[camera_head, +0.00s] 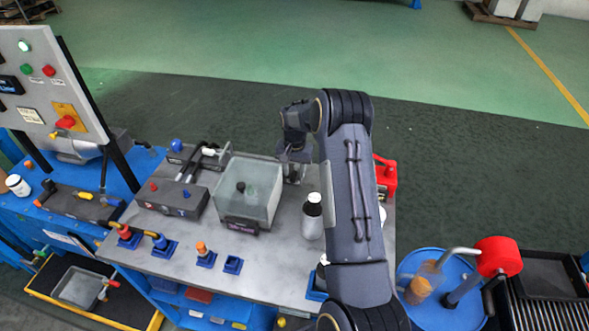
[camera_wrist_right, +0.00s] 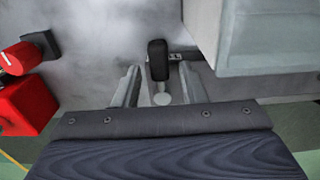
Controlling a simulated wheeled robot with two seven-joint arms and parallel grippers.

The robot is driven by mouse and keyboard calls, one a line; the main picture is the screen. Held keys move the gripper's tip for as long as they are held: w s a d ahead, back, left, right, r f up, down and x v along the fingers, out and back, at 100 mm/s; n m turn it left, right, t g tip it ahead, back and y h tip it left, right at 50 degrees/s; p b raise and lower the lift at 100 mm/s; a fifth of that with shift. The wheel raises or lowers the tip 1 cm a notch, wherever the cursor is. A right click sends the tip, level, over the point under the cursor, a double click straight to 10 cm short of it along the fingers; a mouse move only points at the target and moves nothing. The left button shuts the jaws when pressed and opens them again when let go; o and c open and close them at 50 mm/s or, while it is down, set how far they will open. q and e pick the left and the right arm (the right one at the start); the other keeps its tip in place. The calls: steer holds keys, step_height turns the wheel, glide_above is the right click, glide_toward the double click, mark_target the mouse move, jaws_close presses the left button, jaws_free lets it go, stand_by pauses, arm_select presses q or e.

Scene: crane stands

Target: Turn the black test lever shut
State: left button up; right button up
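In the right wrist view, the black test lever (camera_wrist_right: 157,58) shows as a dark rounded handle pointing away from the wrist, with a pale round piece at its near end. My right gripper (camera_wrist_right: 160,74) is open, with one finger on each side of the lever and a visible gap on both sides. In the head view, my right gripper (camera_head: 293,168) is at the far edge of the bench, just right of the clear tank; my arm and wrist hide the lever there. My left gripper is in neither view.
The clear tank (camera_head: 262,190) stands close beside the gripper; its wall fills the upper right of the wrist view (camera_wrist_right: 270,40).

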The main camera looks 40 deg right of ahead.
mark_target(296, 172)
jaws_close()
steer(key=shift+f+b, duration=0.1)
steer(key=shift+b, duration=0.25)
steer(key=shift+s+d+n+b, duration=0.2)
steer(key=shift+n+b, duration=0.15)
steer(key=shift+n, duration=0.35)
steer(key=shift+o, duration=0.6)
jaws_free()
steer(key=shift+r+b, duration=0.65)
steer(key=shift+r, duration=3.4)
